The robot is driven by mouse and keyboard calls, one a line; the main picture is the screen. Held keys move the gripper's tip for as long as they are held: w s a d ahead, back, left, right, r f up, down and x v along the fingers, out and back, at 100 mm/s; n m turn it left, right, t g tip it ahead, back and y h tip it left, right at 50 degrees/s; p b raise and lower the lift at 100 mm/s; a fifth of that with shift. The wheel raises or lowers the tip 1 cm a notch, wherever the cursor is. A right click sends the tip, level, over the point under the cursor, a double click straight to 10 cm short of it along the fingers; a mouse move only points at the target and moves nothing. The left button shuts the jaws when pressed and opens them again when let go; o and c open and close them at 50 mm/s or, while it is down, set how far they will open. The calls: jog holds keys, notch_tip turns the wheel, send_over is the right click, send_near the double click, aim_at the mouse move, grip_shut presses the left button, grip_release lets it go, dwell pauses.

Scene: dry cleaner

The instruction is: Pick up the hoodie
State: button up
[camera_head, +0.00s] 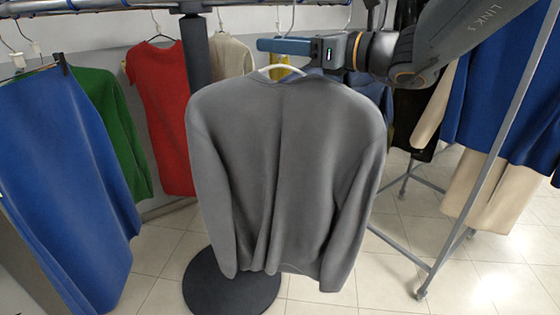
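A grey long-sleeved garment (282,170), the likeliest hoodie, hangs upright on a white hanger (285,69) in the middle of the view. No hood can be made out on it. My gripper (284,46) reaches in from the upper right, with its fingers pointing left just above the hanger and collar. The fingers overlap one another from this side, so their gap is hidden. The hanger's hook is also hidden behind the gripper, and I cannot tell whether the fingers touch it.
A blue garment (66,185), a green one (115,125) and a red dress (161,110) hang at left. A dark post (196,50) and round base (215,290) stand behind the grey garment. A grey rack frame (490,165) with clothes stands at right. Tiled floor lies between.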

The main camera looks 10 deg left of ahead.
grip_shut()
jog(key=shift+r, duration=0.15)
jog(key=shift+r+b, duration=0.75)
jog(key=shift+r, duration=0.9)
jog(key=b+v, duration=0.4)
jog(key=v, duration=1.4)
jog(key=shift+b, duration=0.35)
jog(key=shift+f, duration=0.1)
